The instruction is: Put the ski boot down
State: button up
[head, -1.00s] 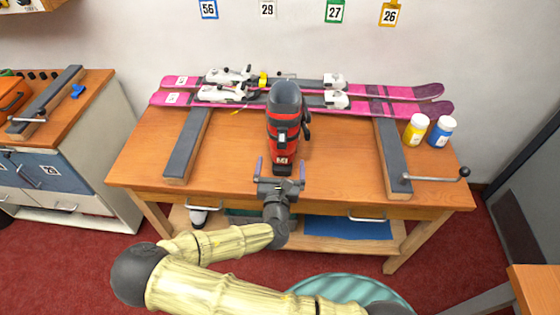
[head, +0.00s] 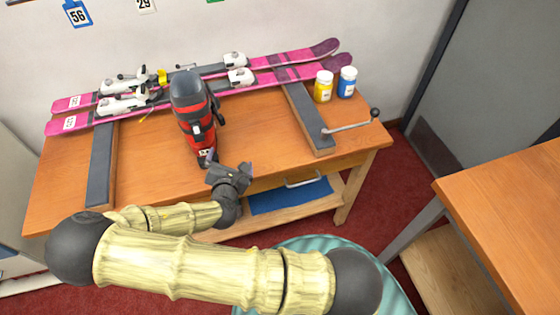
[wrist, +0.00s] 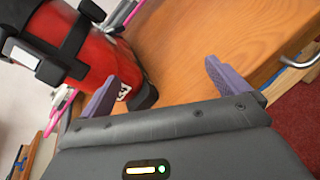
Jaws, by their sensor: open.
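The ski boot (head: 195,112), red and black, stands upright on the wooden bench (head: 145,160), in front of the skis. In the wrist view the boot (wrist: 110,62) fills the upper left, with its toe beside the left finger. My gripper (head: 228,168) is at the bench's front edge, just in front of the boot's toe. I cannot tell whether the left finger touches the boot.
Pink skis (head: 290,57) lie across grey-topped supports (head: 305,112) at the back. A yellow bottle (head: 323,87) and a blue bottle (head: 347,82) stand at the back right. A crank handle (head: 352,125) sticks out at the right. Another table (head: 510,200) is at the far right.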

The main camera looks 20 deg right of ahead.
jog(key=s+d+f+m+g+y, duration=0.1)
jog(key=s+d+m+g, duration=0.55)
jog(key=m, duration=0.75)
jog(key=s+d+r+m+g+y, duration=0.1)
jog(key=s+d+r+m+g, duration=0.1)
jog(key=s+r+m, duration=0.2)
jog(key=s+d+r+m+g+y, duration=0.2)
jog(key=s+r+m, duration=0.3)
jog(key=r+m, duration=0.4)
notch_tip(320, 180, up, 2)
jog(key=shift+d+r+g, duration=0.25)
jog(key=shift+d+g, duration=0.05)
jog(key=shift+g, duration=0.05)
jog(key=shift+s, duration=0.1)
